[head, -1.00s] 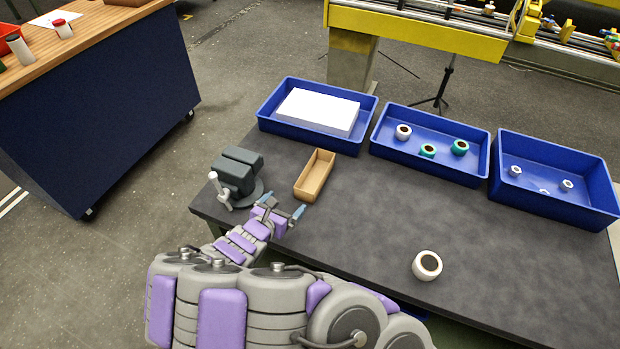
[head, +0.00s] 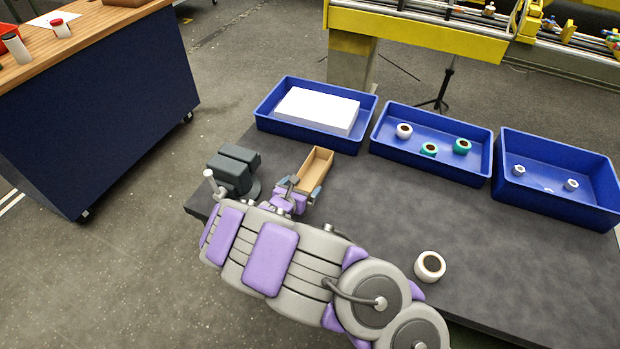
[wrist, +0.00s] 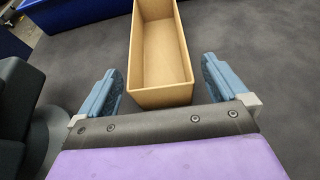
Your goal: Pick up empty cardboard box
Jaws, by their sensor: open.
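The empty cardboard box (head: 316,167) is a small, long, open-topped brown tray on the dark table, to the right of the vise. In the wrist view the box (wrist: 160,55) stands ahead with its near end between my fingers, and its inside is bare. My gripper (head: 304,188) is open at the near end of the box. In the wrist view the blue fingers of my gripper (wrist: 163,88) stand one on each side of that end, with a gap on both sides.
A grey vise (head: 233,172) stands close on the left of my gripper. Blue bins (head: 262,113), (head: 378,150) and (head: 502,190) line the table's far side. The table's middle (head: 400,205) is clear.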

